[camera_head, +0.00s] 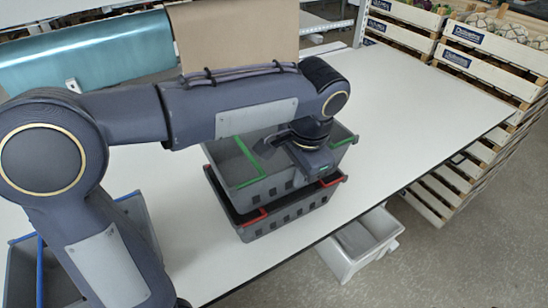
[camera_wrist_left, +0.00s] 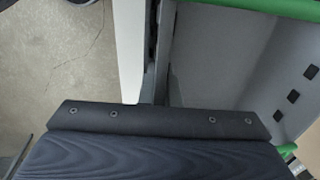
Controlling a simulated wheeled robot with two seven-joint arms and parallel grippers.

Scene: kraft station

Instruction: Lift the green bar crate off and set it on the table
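The green bar crate (camera_head: 232,165) is a grey crate with green bars. It sits stacked on the red bar crate (camera_head: 290,216), a grey crate with red bars. My left gripper (camera_head: 316,163) is at the green bar crate's near right side, partly hiding it. In the left wrist view, the gripper's dark body (camera_wrist_left: 160,120) lies across the crate's wall, with the crate's inside (camera_wrist_left: 225,60) to the right. Its fingertips are hidden, so I cannot tell whether it grips the wall. My right gripper is not in view.
The white table (camera_head: 410,110) is clear to the right of the stack. A blue bar crate (camera_head: 22,270) stands at the left, partly behind my arm. Wooden crates (camera_head: 490,60) stand beyond the table's right edge. A white bin (camera_head: 362,240) is below the front edge.

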